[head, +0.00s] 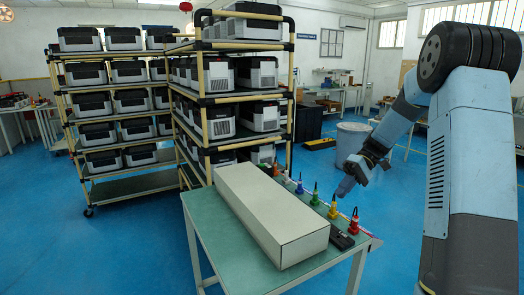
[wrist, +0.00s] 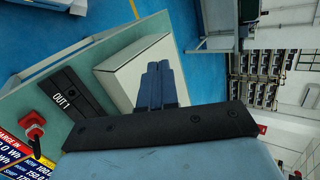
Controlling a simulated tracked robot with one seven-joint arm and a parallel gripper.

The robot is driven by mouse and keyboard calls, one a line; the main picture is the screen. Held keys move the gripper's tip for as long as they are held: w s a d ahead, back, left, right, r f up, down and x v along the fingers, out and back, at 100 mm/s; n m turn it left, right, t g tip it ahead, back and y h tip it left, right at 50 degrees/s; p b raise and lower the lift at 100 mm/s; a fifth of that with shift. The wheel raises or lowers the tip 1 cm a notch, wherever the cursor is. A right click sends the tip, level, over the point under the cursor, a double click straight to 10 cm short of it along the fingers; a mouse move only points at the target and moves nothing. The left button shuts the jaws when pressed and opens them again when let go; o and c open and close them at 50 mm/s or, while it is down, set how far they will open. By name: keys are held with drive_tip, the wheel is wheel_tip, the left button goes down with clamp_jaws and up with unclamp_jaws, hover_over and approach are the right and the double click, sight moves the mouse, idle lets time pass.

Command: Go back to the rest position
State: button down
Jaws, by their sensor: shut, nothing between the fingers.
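My gripper (head: 347,187) hangs at the end of my blue arm, just right of and above the table's right edge in the head view. In the wrist view its two fingers (wrist: 160,75) lie side by side, shut with nothing between them. A long white box (head: 270,215) lies on the green table (head: 205,215); the box also shows beyond the fingers in the wrist view (wrist: 125,75). A row of small coloured plugs runs along the table's right side, among them a yellow one (head: 333,210) and a red one (head: 353,224).
A black block (head: 342,240) lies by the red plug; it reads "OUT 1" in the wrist view (wrist: 75,97). Racks of white and black units (head: 220,75) stand behind the table. A grey drum (head: 353,145) stands behind my gripper. Blue floor is open at the left.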

drive_tip(key=s+a+r+m+t+h, duration=0.25)
drive_tip(key=s+r+t+h, duration=0.3)
drive_tip(key=s+r, duration=0.65)
drive_tip(key=s+r+m+t+h, duration=0.1)
drive_tip(key=s+t, duration=0.5)
drive_tip(key=s, duration=1)
drive_tip(key=shift+s+d+r+m+h, duration=0.2)
drive_tip(key=shift+d+m+h, duration=0.35)
drive_tip(key=shift+h, duration=0.7)
drive_tip(key=shift+a, duration=0.15)
